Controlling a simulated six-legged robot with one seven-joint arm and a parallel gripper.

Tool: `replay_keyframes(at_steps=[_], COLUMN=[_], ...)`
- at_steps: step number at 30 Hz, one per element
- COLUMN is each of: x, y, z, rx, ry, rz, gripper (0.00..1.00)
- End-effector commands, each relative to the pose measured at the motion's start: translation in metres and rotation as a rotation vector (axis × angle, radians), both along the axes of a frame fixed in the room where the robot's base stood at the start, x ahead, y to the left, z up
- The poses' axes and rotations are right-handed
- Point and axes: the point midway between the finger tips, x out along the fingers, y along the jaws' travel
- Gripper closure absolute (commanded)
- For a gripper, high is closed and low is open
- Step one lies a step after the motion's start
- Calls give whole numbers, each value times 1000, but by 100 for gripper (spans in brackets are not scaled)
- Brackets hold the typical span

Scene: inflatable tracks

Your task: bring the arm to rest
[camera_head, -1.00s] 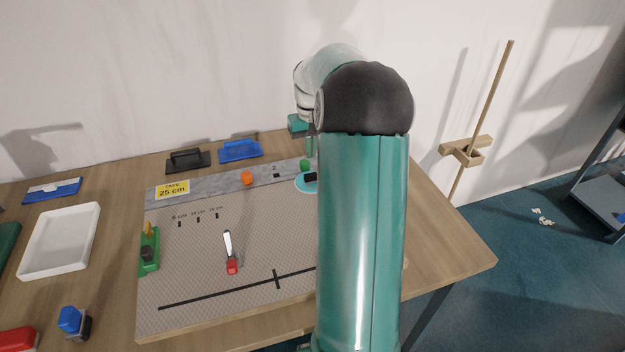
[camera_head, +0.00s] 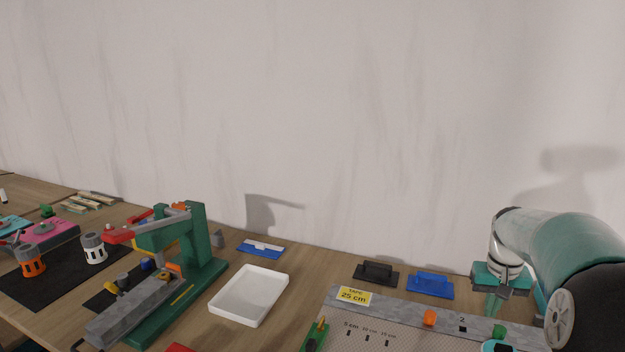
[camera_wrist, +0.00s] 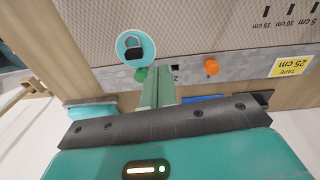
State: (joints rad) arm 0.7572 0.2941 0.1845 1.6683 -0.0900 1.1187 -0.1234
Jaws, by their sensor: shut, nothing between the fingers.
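My arm reaches in from the right in the head view, and my gripper (camera_head: 493,303) hangs at the back right of the bench, over the far edge of the grey measuring board. In the wrist view my gripper (camera_wrist: 158,90) shows its green fingers closed together with nothing between them. The fingers are over the board's grey strip (camera_wrist: 190,73), near a round teal piece (camera_wrist: 135,47) with a black part, a green knob (camera_wrist: 141,74) and an orange knob (camera_wrist: 211,67). Whether the fingertips touch anything cannot be told.
A blue block (camera_head: 430,284) and a black block (camera_head: 376,273) lie behind the board. A white tray (camera_head: 249,295) and a green press-like device (camera_head: 196,250) stand to the left. A wall rises close behind the bench. Bare wood shows between the tray and the board.

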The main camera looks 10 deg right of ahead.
Motion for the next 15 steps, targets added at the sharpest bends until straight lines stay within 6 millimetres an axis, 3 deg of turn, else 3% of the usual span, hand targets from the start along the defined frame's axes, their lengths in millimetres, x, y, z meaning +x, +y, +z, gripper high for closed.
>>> replay_keyframes(at_steps=[1, 6, 15], x=[-1, -9, -43], y=[20, 76, 165], z=[11, 37, 68], rx=[-16, -53, -99], ry=[-12, -55, -146], rz=[23, 83, 184], gripper=[100, 100, 100])
